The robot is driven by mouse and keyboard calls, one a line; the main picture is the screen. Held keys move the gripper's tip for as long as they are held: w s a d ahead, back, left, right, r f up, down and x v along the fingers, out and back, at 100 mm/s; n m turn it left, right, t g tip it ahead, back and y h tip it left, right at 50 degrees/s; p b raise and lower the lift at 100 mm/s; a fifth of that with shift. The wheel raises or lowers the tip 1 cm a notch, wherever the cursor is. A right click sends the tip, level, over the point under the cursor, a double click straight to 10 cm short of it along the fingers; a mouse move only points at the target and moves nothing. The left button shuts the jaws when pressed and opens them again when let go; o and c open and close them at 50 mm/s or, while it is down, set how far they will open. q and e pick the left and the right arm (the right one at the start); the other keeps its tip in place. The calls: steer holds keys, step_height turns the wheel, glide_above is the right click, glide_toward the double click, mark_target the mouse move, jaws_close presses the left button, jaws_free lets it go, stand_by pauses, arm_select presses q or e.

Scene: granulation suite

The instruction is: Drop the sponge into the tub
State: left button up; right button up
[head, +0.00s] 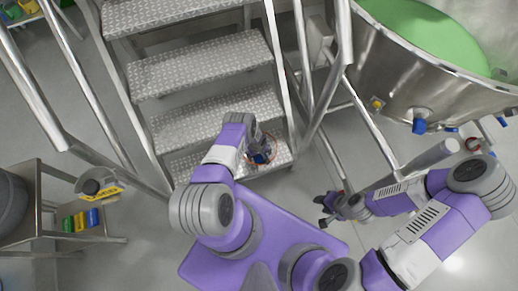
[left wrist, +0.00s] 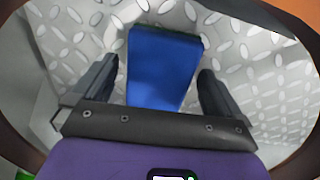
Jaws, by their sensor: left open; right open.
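A blue block, which looks like the sponge (head: 262,158), is at the lowest tread of the metal steps. It also shows in the left wrist view (left wrist: 163,65), lying over the diamond-plate surface. My left gripper (head: 260,150) is directly over it; in the left wrist view its fingers (left wrist: 152,88) are open, one on each side of the sponge, with gaps visible. A thin orange-brown ring (head: 274,142) shows around this gripper; I cannot tell what it belongs to. My right gripper (head: 328,209) is open and empty over the floor. I cannot tell for certain which vessel is the tub; a dark grey round one (head: 8,205) stands at far left.
The metal steps (head: 200,65) have tubular handrails (head: 330,75) close to my left arm. A large steel vessel (head: 430,75) with green contents stands upper right. A steel table (head: 45,185) at left has coloured bins (head: 82,219) beneath.

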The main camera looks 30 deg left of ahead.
arm_select(q)
step_height(320, 180, up, 12)
steer(key=p, duration=0.6)
steer(key=s+d+r+m+h, duration=0.1)
steer(key=s+d+r+m, duration=0.1)
steer(key=s+d+r, duration=0.3)
steer(key=s+d+r+m+h, duration=0.1)
steer(key=s+d+r, duration=0.4)
steer(key=r, duration=0.6)
steer(key=s+d+r+m+h, duration=0.1)
steer(key=s+d+r+m, duration=0.3)
steer(key=r, duration=0.4)
steer(key=shift+s+d+r+h, duration=0.2)
steer(key=shift+s+d+h, duration=0.1)
steer(key=shift+s+d, duration=0.5)
steer(key=shift+w, duration=0.1)
